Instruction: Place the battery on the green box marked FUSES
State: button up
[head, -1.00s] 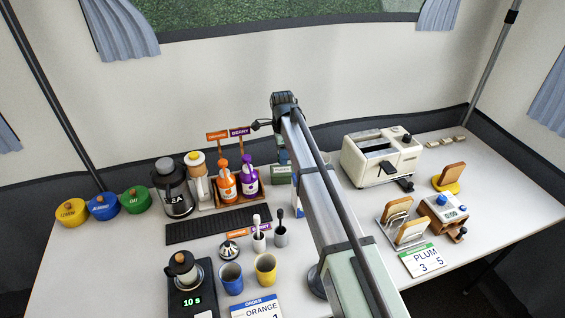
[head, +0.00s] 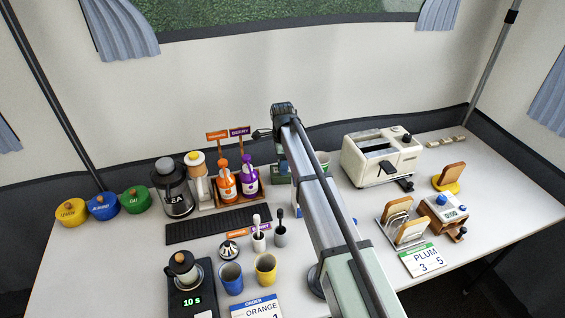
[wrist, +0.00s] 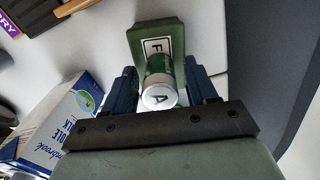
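The battery (wrist: 160,92) is a green and silver cylinder with an "A" on its end, which faces the wrist camera. Behind it in the wrist view is the green box (wrist: 143,32), with a white label whose letter F shows; the battery hides the rest. The battery overlaps the box, and I cannot tell for sure whether it touches it. My gripper (wrist: 160,75) has one blue finger on each side of the battery, with narrow gaps showing, so it looks open around it. In the head view the green box (head: 284,179) is partly hidden by my arm.
A milk carton (wrist: 62,125) is left of my gripper in the wrist view. In the head view the syrup bottle rack (head: 262,190) is left of my arm, and a white toaster (head: 360,168) is right. Cups (head: 265,266) and a dark mat (head: 208,226) are nearer.

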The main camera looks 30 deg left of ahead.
notch_tip(320, 180, up, 12)
jog(key=shift+r, duration=0.15)
dwell(0.7)
dwell(0.4)
